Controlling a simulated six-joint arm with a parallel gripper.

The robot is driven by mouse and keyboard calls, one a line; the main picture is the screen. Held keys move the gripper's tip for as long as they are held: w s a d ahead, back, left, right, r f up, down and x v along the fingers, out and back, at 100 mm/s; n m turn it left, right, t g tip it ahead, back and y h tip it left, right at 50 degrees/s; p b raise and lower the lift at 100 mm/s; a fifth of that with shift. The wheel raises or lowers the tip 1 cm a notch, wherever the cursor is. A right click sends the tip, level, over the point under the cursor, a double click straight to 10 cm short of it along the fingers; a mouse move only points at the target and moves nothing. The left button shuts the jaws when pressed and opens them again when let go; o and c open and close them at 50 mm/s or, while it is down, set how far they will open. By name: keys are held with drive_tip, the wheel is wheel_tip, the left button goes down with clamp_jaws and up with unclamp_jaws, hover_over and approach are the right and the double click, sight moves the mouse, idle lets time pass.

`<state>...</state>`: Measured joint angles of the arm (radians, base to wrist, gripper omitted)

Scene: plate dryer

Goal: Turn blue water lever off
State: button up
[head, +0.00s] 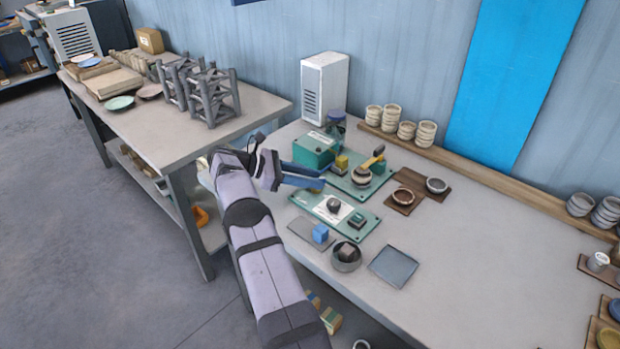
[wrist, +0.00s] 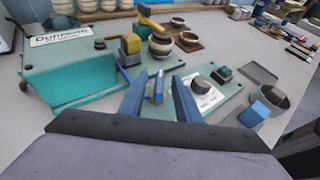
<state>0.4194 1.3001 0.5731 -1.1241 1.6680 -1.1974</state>
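The blue lever (wrist: 157,88) stands on the green plate in the wrist view, between my two blue fingers. My gripper (wrist: 158,98) is open around it, with a visible gap on each side; I cannot tell whether either finger touches it. In the head view my gripper (head: 318,178) reaches in from the left over the green plates, and its fingers hide most or all of the lever there. The lever's base is partly hidden.
A teal box (head: 314,150) stands close behind my gripper. A yellow-handled lever (head: 376,156) and a yellow block (head: 342,162) stand nearby. A black knob (head: 334,205) and a blue cube (head: 320,233) are in front. The table's right middle is clear.

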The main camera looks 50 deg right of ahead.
wheel_tip(320, 180, up, 10)
idle(0.7)
